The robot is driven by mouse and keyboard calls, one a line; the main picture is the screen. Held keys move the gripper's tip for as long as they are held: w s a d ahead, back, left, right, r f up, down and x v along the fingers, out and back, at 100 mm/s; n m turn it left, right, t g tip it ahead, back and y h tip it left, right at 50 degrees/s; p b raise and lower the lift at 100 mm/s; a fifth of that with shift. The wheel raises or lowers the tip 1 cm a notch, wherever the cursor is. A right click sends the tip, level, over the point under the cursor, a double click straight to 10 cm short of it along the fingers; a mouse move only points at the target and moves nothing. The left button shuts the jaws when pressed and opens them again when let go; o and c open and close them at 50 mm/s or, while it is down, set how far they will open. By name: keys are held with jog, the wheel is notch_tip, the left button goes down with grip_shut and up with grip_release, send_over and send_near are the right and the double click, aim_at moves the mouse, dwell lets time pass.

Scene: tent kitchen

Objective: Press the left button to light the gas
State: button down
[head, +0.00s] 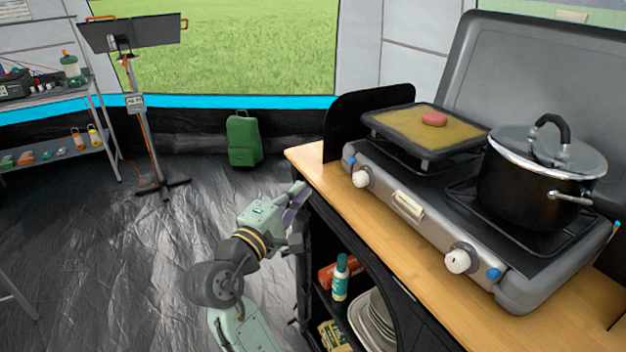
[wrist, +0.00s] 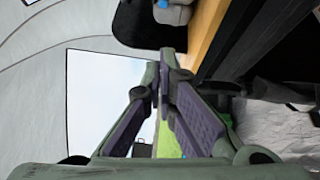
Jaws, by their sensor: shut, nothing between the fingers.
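The grey two-burner gas stove (head: 428,218) stands on a wooden counter. Its left button (head: 350,161) is a small blue one at the front left end, beside a white left knob (head: 361,178). A second blue button (head: 493,274) and white knob (head: 458,261) are at the front right. My gripper (head: 298,192) is shut and empty beside the counter's left front corner, left of the stove and apart from it. In the wrist view the fingertips (wrist: 164,62) meet, and part of the stove with a blue spot (wrist: 162,3) shows at the top edge.
The counter edge (head: 310,165) is close to my gripper. A griddle (head: 395,128) with a pink patty and a lidded black pot (head: 520,190) sit on the stove. Shelves with plates (head: 372,318) are below.

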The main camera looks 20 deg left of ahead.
aim_at(352, 161)
jog(key=w+d+p, duration=0.1)
jog(key=w, duration=0.2)
jog(key=w+d+p, duration=0.1)
jog(key=w, duration=0.3)
jog(key=w+r+p, duration=0.1)
jog(key=w, duration=0.2)
jog(key=shift+w+d, duration=0.25)
jog(key=shift+d, duration=0.15)
jog(key=shift+w+d, duration=0.45)
jog(key=shift+d, duration=0.05)
